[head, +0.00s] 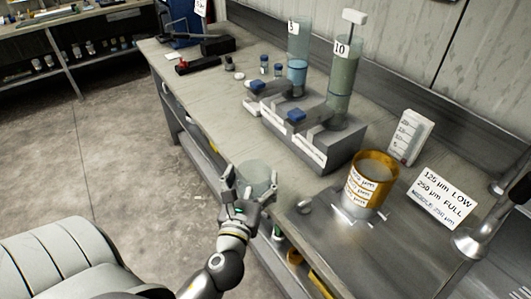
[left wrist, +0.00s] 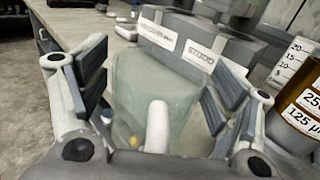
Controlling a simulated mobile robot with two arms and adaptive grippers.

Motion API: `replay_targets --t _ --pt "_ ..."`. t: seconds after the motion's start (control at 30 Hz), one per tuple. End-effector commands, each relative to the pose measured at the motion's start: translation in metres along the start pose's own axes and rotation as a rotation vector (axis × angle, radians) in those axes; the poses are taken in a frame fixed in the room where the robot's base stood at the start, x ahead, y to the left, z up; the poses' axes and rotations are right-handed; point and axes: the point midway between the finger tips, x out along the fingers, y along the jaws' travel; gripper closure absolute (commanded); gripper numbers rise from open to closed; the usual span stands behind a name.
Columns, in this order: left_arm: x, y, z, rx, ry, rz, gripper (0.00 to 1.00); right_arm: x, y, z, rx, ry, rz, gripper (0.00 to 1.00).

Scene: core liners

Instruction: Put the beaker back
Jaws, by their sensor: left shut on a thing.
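The beaker (head: 257,174) is clear glass with a pale greenish tint. My left gripper (head: 250,192) is shut on it at the bench's front edge, in front of the grey block stand. In the left wrist view the beaker (left wrist: 155,90) fills the space between the two finger pads, with a white rounded shape showing at its front. The beaker looks roughly upright, and its base is hidden by the gripper. I cannot tell whether it touches the bench. My right gripper is not in view.
A grey stand (head: 315,140) holds two tall cylinders marked 5 (head: 298,50) and 10 (head: 342,75). Bench top left of the stand (head: 215,95) is mostly clear.

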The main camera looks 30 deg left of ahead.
Motion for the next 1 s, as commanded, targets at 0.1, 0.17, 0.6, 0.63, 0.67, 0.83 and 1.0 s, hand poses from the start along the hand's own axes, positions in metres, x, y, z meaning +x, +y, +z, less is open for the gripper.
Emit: replay_targets --t 0.1,0.17,0.6,0.63,0.67,0.83,1.0 --pt "0.021 0.002 0.004 0.001 -0.003 0.011 0.47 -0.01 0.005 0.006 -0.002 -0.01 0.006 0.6" --pt "0.035 0.002 0.005 0.0 -0.003 0.011 0.47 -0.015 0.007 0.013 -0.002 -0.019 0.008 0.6" --pt "0.143 0.003 0.004 -0.002 -0.002 0.009 0.47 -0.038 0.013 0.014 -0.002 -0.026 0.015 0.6" --pt "0.149 0.003 0.004 -0.001 -0.001 0.01 0.47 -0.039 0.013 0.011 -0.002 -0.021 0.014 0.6" --pt "0.154 0.003 0.003 -0.002 -0.001 0.01 0.47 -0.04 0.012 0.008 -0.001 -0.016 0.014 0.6" --pt "0.175 0.003 0.002 -0.002 -0.001 0.009 0.47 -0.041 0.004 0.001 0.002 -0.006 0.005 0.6" --pt "0.178 0.003 -0.012 -0.002 0.002 0.009 0.47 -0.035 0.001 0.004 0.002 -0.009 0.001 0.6"
